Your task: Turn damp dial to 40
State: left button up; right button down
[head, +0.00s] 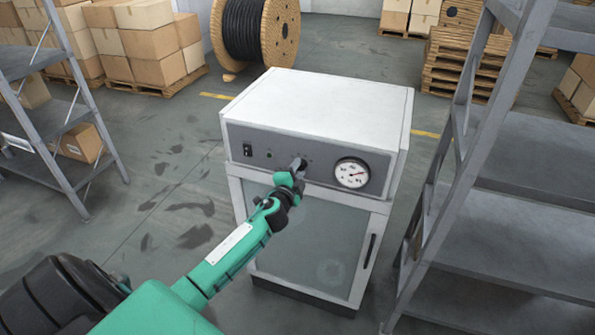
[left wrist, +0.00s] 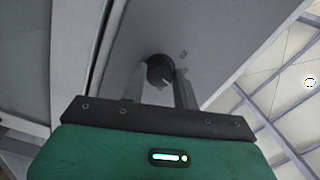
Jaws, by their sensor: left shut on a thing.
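The damp dial is a small dark knob (left wrist: 160,70) on the grey front panel (head: 225,132) of a white cabinet (head: 315,105). In the left wrist view it sits between the two fingers of my left gripper (left wrist: 163,82), with a pale pointer line and small marks beside it. My left gripper (head: 299,163) is shut on the knob in the head view, hiding most of it. The numbers around the knob are too small to read. My right gripper is not in view.
A black switch (head: 247,150) and a small indicator (head: 269,154) are left on the panel. The cabinet's glass door (head: 305,235) below is closed. Grey shelving (head: 480,160) stands close on the right, another rack (head: 50,120) on the left. Floor between is clear.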

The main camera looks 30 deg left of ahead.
pick_arm(q)
jog(key=shift+m, duration=0.9)
jog(key=o, duration=1)
jog(key=shift+d, duration=0.1)
jog(key=shift+c, duration=0.2)
